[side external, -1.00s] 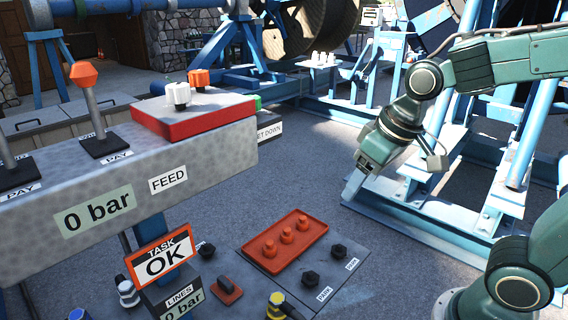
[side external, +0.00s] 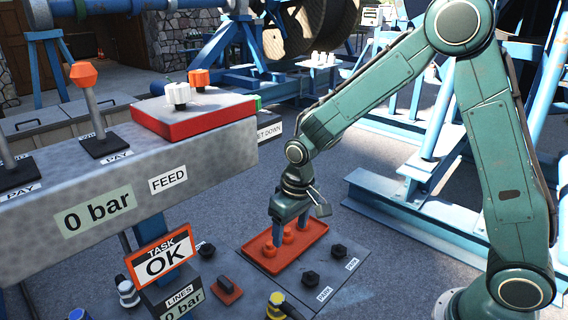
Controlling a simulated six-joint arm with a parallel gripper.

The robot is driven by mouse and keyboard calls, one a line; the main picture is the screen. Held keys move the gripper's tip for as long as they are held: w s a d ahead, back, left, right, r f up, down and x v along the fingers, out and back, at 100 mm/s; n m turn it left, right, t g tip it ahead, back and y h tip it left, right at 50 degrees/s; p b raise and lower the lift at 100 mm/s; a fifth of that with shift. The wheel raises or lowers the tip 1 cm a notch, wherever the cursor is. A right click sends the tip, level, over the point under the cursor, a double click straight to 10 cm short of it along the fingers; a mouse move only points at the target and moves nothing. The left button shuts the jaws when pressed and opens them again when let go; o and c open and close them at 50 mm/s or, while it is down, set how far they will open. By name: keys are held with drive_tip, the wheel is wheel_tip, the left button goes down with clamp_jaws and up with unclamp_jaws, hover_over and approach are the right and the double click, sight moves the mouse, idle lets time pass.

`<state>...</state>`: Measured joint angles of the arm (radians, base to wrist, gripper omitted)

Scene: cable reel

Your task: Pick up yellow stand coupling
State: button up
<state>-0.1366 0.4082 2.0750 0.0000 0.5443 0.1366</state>
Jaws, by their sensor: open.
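A yellow coupling (side external: 276,305) with a dark part stands at the bottom edge, left of the middle; its lower part is cut off by the frame. My gripper (side external: 281,240) points down over the red tray (side external: 318,242), up and to the right of the yellow coupling and apart from it. I cannot tell whether the fingers touch a peg.
Black knobs (side external: 311,278) stand on the grey plate at the tray's right. A red switch (side external: 228,291) and the TASK OK sign (side external: 162,256) stand to the left. The grey FEED console (side external: 130,190) with levers rises at the left. Blue steel frames (side external: 420,215) stand behind.

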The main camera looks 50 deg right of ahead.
drive_tip(key=g, duration=0.1)
hover_over(278, 298)
wheel_tip(278, 298, down, 12)
drive_tip(key=shift+d+f, duration=0.15)
drive_tip(key=shift+f, duration=0.1)
wheel_tip(278, 298, down, 7)
drive_tip(key=shift+s+f, duration=0.1)
drive_tip(key=shift+f, duration=0.55)
drive_tip(key=shift+f, duration=0.15)
drive_tip(key=shift+f, duration=2.45)
drive_tip(key=c, duration=1.2)
